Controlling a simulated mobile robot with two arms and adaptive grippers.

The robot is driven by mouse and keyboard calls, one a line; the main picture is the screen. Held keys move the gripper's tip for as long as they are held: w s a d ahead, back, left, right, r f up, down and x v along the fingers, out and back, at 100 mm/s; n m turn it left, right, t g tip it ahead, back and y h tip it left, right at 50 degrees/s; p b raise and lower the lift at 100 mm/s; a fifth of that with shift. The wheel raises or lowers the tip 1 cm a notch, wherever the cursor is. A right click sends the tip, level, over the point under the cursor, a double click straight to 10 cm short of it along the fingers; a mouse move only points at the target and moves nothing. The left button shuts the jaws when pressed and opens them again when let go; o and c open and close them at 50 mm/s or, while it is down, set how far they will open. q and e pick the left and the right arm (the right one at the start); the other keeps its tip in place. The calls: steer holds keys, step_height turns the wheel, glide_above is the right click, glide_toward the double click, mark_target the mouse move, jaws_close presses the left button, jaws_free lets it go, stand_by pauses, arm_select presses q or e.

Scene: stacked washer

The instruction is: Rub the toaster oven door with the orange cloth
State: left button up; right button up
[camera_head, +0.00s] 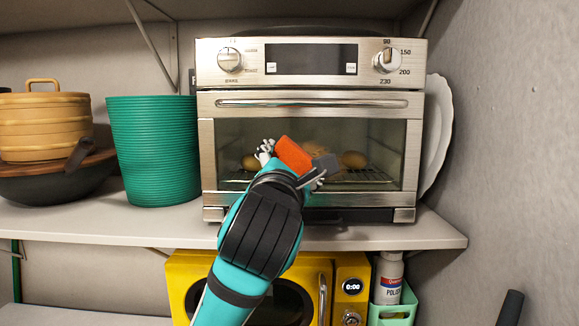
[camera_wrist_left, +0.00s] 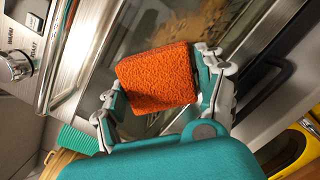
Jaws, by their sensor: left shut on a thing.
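The toaster oven (camera_head: 312,110) is a silver unit on the shelf, its glass door shut with a long horizontal handle (camera_head: 312,103) along the top. My left gripper (camera_head: 293,160) is in front of the door's glass (camera_head: 385,140). It is shut on the orange cloth (camera_head: 292,154). In the left wrist view, the cloth (camera_wrist_left: 158,78) sits between the two fingers (camera_wrist_left: 160,92) with the door glass behind it. I cannot tell whether the cloth touches the glass. My right gripper is not in view.
A white plate (camera_head: 437,130) leans at the oven's right. Below the shelf (camera_head: 400,236) are a yellow microwave (camera_head: 190,270) and a bottle (camera_head: 389,275) in a green caddy.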

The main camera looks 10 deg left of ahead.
arm_select(q)
steer(key=shift+w, duration=0.4)
